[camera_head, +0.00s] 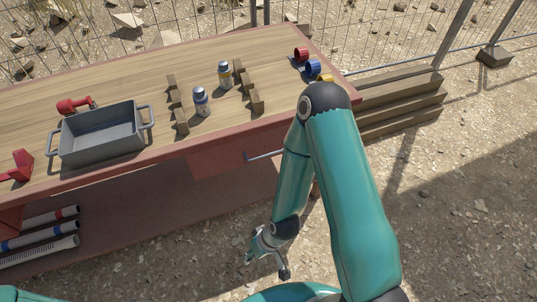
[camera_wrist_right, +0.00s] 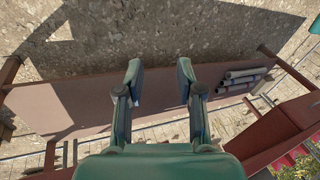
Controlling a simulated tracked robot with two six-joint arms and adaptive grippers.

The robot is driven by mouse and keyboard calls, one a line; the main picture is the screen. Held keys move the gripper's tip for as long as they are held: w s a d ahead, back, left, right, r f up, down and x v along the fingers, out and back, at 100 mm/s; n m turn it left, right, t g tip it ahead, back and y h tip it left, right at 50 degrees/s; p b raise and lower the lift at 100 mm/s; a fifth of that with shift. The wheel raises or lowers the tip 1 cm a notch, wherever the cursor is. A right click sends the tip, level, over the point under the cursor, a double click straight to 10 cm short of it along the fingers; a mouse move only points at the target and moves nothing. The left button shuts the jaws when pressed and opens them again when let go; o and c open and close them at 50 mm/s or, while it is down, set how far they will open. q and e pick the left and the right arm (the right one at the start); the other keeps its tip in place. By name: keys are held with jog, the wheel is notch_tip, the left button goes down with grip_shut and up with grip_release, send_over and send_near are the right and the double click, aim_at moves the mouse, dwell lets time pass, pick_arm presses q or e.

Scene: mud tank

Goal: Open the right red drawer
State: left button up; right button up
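The right red drawer (camera_head: 222,160) is set under the front edge of the wooden workbench (camera_head: 140,72). A thin grey handle (camera_head: 264,156) sticks out near its right end. My right arm covers the bench just right of the handle. My right gripper (camera_head: 266,254) hangs lower and nearer than the drawer, apart from the handle. In the right wrist view the two fingers of my right gripper (camera_wrist_right: 159,68) are spread, with nothing between them. My left gripper is not in view.
A grey bin (camera_head: 101,139), two bottles and several wooden blocks stand on the bench. Coloured cups (camera_head: 312,68) lie at its right end. Pipes (camera_head: 40,238) lie on the lower shelf, also in the right wrist view (camera_wrist_right: 240,78). Stacked timber (camera_head: 400,105) is at right.

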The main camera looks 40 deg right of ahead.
jog(key=w+d+f+n+t+b, duration=0.1)
jog(key=w+d+f+n+t, duration=0.1)
jog(key=w+d+n+t, duration=0.15)
jog(key=n+t+h+b, duration=0.7)
jog(key=n+t+b, duration=0.3)
jog(key=n+b, duration=0.35)
send_near(269, 154)
jog(key=shift+m, duration=0.5)
jog(key=x, duration=0.3)
jog(key=p+x, duration=0.1)
jog(key=x, duration=0.6)
jog(key=shift+w+d+f, duration=0.2)
jog(key=shift+w+f, duration=0.05)
jog(key=shift+f, duration=0.1)
jog(key=shift+c, duration=0.3)
jog(key=shift+h, duration=0.3)
grip_shut()
